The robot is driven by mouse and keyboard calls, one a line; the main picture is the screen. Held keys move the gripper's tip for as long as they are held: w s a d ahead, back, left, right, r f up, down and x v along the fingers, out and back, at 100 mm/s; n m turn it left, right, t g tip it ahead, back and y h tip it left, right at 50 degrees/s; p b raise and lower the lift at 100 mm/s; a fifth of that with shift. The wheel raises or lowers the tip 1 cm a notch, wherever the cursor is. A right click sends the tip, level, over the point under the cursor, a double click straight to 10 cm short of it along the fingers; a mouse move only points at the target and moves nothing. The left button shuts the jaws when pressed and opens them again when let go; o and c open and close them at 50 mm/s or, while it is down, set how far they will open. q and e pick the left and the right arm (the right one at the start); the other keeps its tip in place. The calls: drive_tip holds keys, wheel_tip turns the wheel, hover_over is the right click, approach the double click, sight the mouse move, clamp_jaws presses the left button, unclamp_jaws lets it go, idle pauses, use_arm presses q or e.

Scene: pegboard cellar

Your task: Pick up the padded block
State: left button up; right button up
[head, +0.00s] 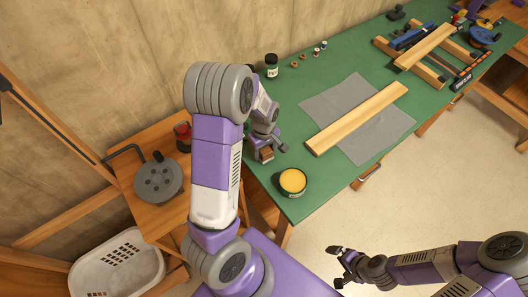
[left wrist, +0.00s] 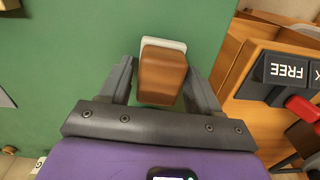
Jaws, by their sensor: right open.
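The padded block (left wrist: 163,75) is a brown wooden block with a pale pad along its far edge. It stands on the green bench top between the two fingers of my left gripper (left wrist: 162,75). A finger lies close along each side of it; I cannot tell whether both touch it. In the head view my left gripper (head: 267,150) points down at the bench's near left corner, with the brown block (head: 266,154) showing between its fingers. My right gripper (head: 336,267) is open and empty over the floor, in front of the bench.
A tin of yellow stuff (head: 293,181) stands close to the right of my left gripper. A plank (head: 357,118) lies on a grey cloth (head: 340,97). A dark jar (head: 271,66) stands at the back. A wooden side table (head: 128,172) and a white basket (head: 118,265) are to the left.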

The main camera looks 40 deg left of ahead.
use_arm(q)
drive_tip(key=c, duration=0.7)
drive_tip(key=shift+r, duration=0.1)
drive_tip(key=shift+c, duration=0.2)
wheel_tip(320, 180, up, 10)
drive_tip(key=p, duration=0.2)
drive_tip(key=shift+p, duration=0.4)
drive_tip(key=o, duration=0.4)
drive_tip(key=shift+c, duration=1.4)
